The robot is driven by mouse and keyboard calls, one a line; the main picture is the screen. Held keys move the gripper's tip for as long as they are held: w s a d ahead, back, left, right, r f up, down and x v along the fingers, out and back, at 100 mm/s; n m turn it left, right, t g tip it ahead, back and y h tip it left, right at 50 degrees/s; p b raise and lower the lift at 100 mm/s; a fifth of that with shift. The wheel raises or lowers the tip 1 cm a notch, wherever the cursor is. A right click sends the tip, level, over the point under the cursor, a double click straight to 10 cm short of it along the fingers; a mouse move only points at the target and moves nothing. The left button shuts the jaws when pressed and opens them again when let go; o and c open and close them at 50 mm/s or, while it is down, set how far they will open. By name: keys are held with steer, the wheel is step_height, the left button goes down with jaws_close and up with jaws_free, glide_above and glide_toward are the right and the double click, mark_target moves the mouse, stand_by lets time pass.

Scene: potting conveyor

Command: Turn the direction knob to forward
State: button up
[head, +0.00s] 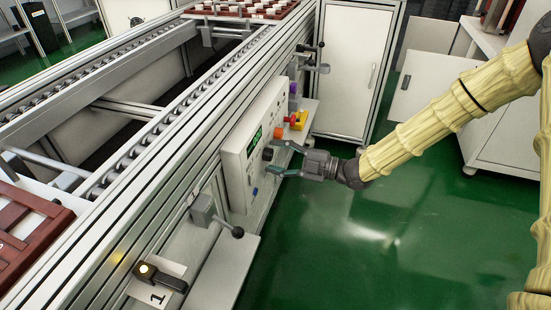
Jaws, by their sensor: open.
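A white control panel (236,163) is fixed to the side of the conveyor, with a green display (254,139) on its face. A black knob (268,154) sticks out below and right of the display; I cannot read its label or its setting. My gripper (279,160) is open and empty, its two fingers spread and pointing at the panel. The fingertips are close to the black knob, one above and one below it in the picture; I cannot tell whether they touch it.
An orange button (278,132) and a red and yellow switch (298,121) sit just above my gripper. A blue button (255,191) is lower on the panel. A lever with a black ball (238,232) juts from the conveyor (137,140). Green floor (370,240) is clear to the right.

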steer(key=shift+w+a, duration=0.1)
steer(key=shift+a, duration=0.25)
steer(key=shift+c, duration=0.3)
steer(key=c, duration=1)
